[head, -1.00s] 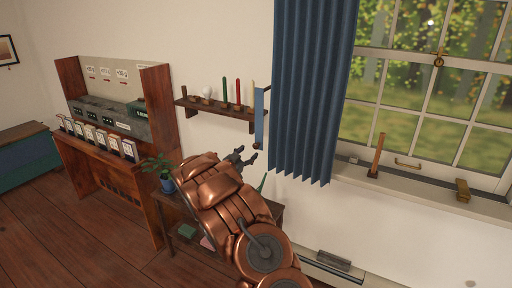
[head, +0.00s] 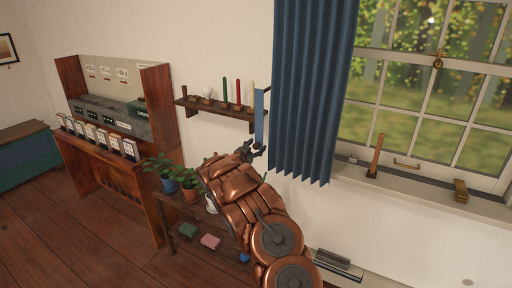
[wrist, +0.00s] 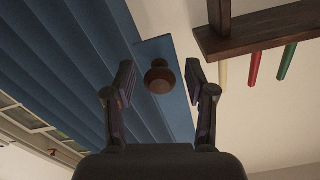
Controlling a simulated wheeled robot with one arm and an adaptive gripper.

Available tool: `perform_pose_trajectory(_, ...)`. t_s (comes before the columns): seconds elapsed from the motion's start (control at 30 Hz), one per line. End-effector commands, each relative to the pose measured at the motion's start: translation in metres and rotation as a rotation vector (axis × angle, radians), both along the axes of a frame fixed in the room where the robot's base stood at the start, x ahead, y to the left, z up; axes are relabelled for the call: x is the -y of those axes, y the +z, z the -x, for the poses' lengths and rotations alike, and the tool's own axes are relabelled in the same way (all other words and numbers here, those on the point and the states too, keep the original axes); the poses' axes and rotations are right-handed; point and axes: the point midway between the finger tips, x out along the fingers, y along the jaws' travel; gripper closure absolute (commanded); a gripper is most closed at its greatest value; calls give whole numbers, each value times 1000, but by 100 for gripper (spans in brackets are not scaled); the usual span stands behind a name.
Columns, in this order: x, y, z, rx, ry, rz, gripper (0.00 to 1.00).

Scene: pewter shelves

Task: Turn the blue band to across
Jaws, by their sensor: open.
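The blue band (head: 260,115) hangs as a narrow upright strip on the wall, just left of the blue curtain (head: 312,100). In the wrist view the band (wrist: 178,112) carries a round brown wooden knob (wrist: 159,76) at its end. My gripper (head: 257,148) is at the band's lower end in the head view and covers much of the knob. In the wrist view my gripper (wrist: 159,72) is open, with one finger on each side of the knob and visible gaps on both sides. How far the knob reaches between the fingers is unclear.
A wall shelf (head: 215,108) with candles is left of the band; its dark wood (wrist: 255,35) is near the right finger in the wrist view. Potted plants (head: 188,181) stand on a low stand below. The window sill (head: 420,190) is at right.

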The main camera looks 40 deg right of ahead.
Motion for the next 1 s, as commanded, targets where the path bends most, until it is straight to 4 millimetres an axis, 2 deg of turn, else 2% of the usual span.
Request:
perform_pose_trajectory(0.07,0,0,0,0,0,0,45)
perform_pose_trajectory(0.6,0,0,0,0,1,0,100)
perform_pose_trajectory(1.0,0,0,0,0,1,0,100)
